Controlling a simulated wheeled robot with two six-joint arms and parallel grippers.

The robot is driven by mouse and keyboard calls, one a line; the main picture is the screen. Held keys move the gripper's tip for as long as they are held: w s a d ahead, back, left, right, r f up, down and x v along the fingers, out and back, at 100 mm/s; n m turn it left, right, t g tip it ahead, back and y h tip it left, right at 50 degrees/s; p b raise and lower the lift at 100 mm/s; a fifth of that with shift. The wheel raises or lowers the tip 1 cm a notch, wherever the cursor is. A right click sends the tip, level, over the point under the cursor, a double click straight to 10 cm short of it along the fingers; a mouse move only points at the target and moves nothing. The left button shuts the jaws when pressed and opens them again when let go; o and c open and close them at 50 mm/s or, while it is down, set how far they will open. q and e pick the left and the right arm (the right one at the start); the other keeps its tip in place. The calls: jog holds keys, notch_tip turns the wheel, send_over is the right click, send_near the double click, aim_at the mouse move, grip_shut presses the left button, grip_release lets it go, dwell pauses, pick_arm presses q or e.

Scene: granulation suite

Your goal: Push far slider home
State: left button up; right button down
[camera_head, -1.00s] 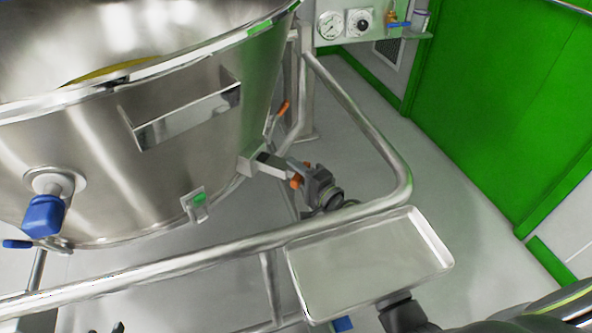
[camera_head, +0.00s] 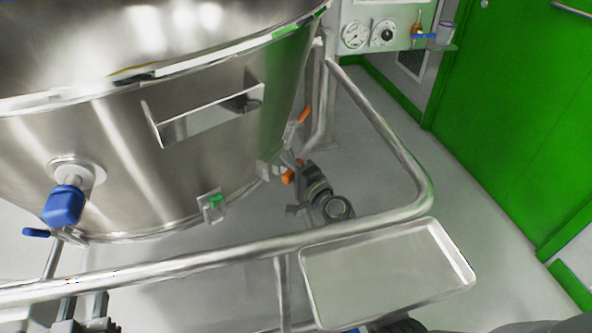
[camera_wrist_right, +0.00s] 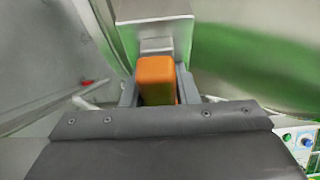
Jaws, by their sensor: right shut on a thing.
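A slider with an orange handle (camera_head: 288,176) sits at a small metal bracket (camera_head: 268,169) low on the right side of the steel vessel (camera_head: 130,150). My right gripper (camera_head: 297,172) is shut on this handle, close against the bracket. In the right wrist view the orange handle (camera_wrist_right: 157,80) stands between the two grey fingers, with a metal plate (camera_wrist_right: 153,35) just beyond it. The fingers hide part of the slider, so its exact depth cannot be told. My left gripper (camera_head: 84,305) is at the lower left, fingers apart and empty.
A tubular rail (camera_head: 230,247) crosses in front and bends round the right arm. A metal tray (camera_head: 385,275) is fixed at the rail. Another orange handle (camera_head: 304,114) shows behind, and a blue valve (camera_head: 63,206) at left. Open floor lies right.

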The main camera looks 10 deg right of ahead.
jog(key=shift+w+a+r, duration=0.1)
jog(key=shift+r, duration=0.05)
jog(key=c, duration=1.2)
grip_release()
jog(key=shift+r, duration=0.1)
pick_arm(q)
jog(key=shift+d, duration=0.1)
